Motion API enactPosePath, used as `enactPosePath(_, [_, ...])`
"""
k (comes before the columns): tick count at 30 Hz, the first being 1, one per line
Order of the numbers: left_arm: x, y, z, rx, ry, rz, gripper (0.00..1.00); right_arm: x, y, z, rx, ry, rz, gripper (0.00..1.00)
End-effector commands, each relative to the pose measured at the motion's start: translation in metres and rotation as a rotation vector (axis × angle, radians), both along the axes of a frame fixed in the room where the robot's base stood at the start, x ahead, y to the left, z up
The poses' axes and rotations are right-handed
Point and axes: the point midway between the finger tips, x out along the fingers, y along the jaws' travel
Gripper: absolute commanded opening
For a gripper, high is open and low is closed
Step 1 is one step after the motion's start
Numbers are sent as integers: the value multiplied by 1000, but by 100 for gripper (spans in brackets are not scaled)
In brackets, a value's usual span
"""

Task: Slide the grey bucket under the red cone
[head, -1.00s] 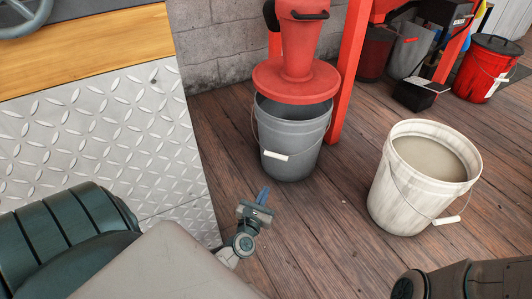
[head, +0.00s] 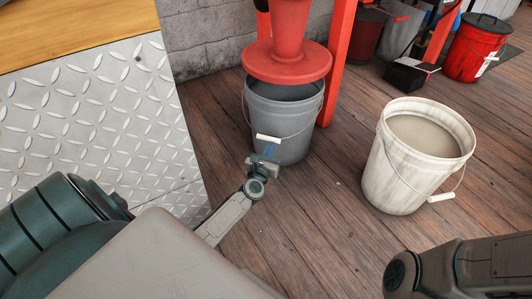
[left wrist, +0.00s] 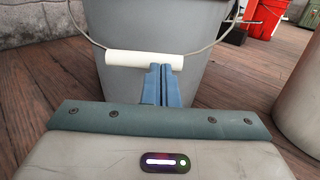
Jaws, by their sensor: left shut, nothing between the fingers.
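The grey bucket (head: 282,103) stands upright on the plank floor, partly beneath the wide flange of the red cone (head: 287,62). Its open rim shows in front of the flange. Its wire handle hangs at the front with a white grip (head: 268,138). My left gripper (head: 268,151) is shut and empty, its blue fingers just in front of the bucket's side, below the white grip. In the left wrist view the closed fingers (left wrist: 161,85) overlap the grey bucket (left wrist: 215,75) and the right end of its white grip; I cannot tell whether they touch. My right gripper is not visible.
A white bucket (head: 380,178) with pale contents stands to the right. A red post (head: 340,70) rises behind the grey bucket. A lidded red bucket (head: 474,50) and a black box (head: 406,76) are farther back. A diamond-plate panel (head: 100,120) is at left.

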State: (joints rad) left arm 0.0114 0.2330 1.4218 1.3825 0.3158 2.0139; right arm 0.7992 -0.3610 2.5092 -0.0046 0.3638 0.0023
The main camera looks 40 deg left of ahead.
Motion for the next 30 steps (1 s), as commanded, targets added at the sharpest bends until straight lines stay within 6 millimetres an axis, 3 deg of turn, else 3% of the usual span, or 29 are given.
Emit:
enactPosePath(13, [5,2,0,1,0,0,0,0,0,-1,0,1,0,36])
enactPosePath(20, [23,8,0,1,-2,1,0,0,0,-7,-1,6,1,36])
enactPosePath(30, [22,6,0,0,0,0,0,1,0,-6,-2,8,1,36])
